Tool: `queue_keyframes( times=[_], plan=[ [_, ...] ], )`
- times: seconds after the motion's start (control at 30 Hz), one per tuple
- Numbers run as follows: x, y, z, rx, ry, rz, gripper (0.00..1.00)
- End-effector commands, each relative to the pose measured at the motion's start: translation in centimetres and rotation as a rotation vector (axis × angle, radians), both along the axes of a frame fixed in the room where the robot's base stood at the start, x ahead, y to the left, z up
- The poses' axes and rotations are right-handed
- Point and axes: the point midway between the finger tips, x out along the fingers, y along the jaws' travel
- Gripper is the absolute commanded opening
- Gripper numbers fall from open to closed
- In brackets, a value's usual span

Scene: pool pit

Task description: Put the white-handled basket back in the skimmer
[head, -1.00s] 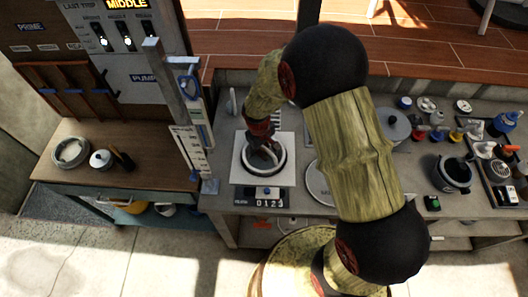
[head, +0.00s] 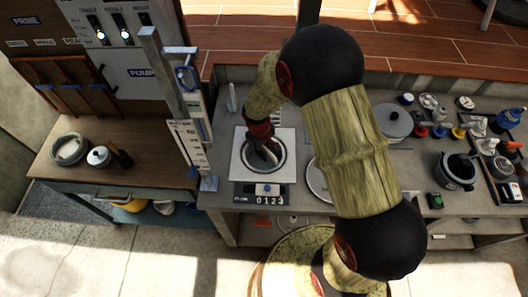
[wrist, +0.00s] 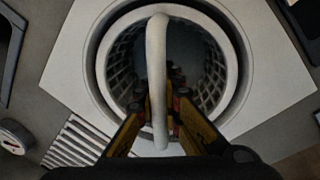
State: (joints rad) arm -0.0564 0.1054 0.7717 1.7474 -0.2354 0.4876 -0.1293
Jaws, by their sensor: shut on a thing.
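The basket (wrist: 120,78) has slatted grey walls and an arched white handle (wrist: 157,60). In the wrist view it sits inside the round opening of the skimmer, which has a white square plate (wrist: 272,85). In the head view the plate (head: 241,174) lies on the grey counter, and the dark opening shows around my gripper (head: 266,153). My gripper (wrist: 160,105) is shut on the handle from above, its yellow-sided fingers reaching down over the basket. I cannot tell whether the basket rests fully on its seat.
A digital counter (head: 268,198) stands at the plate's front edge. A post with a gauge (head: 187,125) rises close on the left. A round lid (head: 318,182) lies to the right, partly behind my arm. A dark pot (head: 456,170) and small items crowd the right end.

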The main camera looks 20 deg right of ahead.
Motion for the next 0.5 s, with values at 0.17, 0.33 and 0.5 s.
queue_keyframes(
  times=[0.17,0.33,0.5],
  plan=[
    [0.0,0.0,-0.8,0.0,0.0,0.0,0.0],
    [0.0,0.0,-1.4,0.0,0.0,0.0,0.0],
    [0.0,0.0,-2.0,0.0,0.0,0.0,0.0]
  ],
)
